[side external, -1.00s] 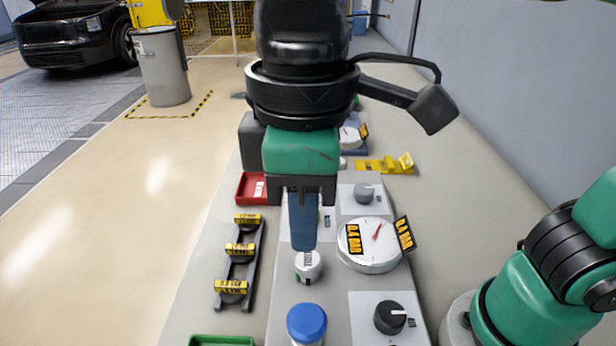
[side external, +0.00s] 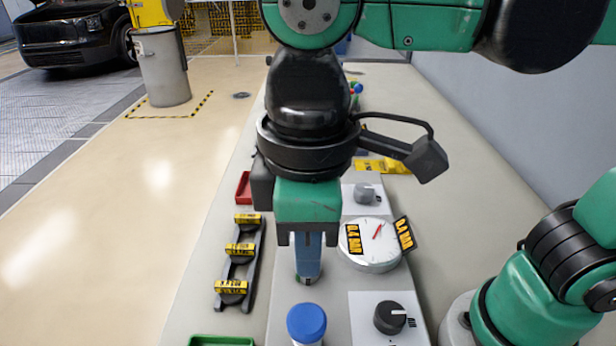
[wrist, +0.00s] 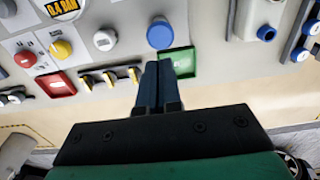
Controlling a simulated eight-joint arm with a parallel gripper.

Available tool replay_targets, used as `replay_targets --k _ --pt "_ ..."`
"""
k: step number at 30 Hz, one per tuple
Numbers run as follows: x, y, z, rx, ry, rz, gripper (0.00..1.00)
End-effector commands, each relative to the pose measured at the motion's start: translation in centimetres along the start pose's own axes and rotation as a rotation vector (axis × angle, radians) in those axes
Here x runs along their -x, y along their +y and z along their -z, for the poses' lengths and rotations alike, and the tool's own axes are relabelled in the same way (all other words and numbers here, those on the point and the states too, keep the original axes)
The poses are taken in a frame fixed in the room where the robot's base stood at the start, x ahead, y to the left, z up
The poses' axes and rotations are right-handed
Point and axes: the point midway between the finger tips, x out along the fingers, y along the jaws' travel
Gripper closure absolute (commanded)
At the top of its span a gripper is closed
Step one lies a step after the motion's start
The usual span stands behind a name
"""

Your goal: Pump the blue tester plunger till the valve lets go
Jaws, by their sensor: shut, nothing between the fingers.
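The blue plunger (side external: 306,322) stands upright on the grey bench unit at the front; its round blue top also shows in the wrist view (wrist: 160,36), just beyond my fingertips. My gripper (side external: 308,278) points down with its fingers together and empty. In the side view it is behind the plunger and apart from it. A white round cap (wrist: 105,40) is left of my fingers in the wrist view; in the side view my fingers mostly hide it. I cannot tell whether they touch it. The white gauge (side external: 368,245) has a red needle and 0.4 BAR labels.
A black knob (side external: 390,317) is right of the plunger, and a grey knob (side external: 364,193) is further back. A black rack with yellow-labelled clips (side external: 238,262) lies left. A green tray (side external: 222,341) is front left, a red tray (side external: 243,187) behind.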

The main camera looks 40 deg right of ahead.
Motion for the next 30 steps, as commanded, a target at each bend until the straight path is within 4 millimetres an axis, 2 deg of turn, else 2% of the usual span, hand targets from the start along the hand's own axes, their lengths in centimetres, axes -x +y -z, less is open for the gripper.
replay_targets --k 3,9,15,21,30 --pt "-2.2 0.0 0.0 0.000 0.000 0.000 1.00" --pt "-5.5 0.0 0.0 0.000 0.000 0.000 1.00" --pt "-7.5 0.0 0.0 0.000 0.000 0.000 1.00" --pt "-8.3 0.0 0.0 0.000 0.000 0.000 1.00" --pt "-8.3 0.0 0.0 0.000 0.000 0.000 1.00"
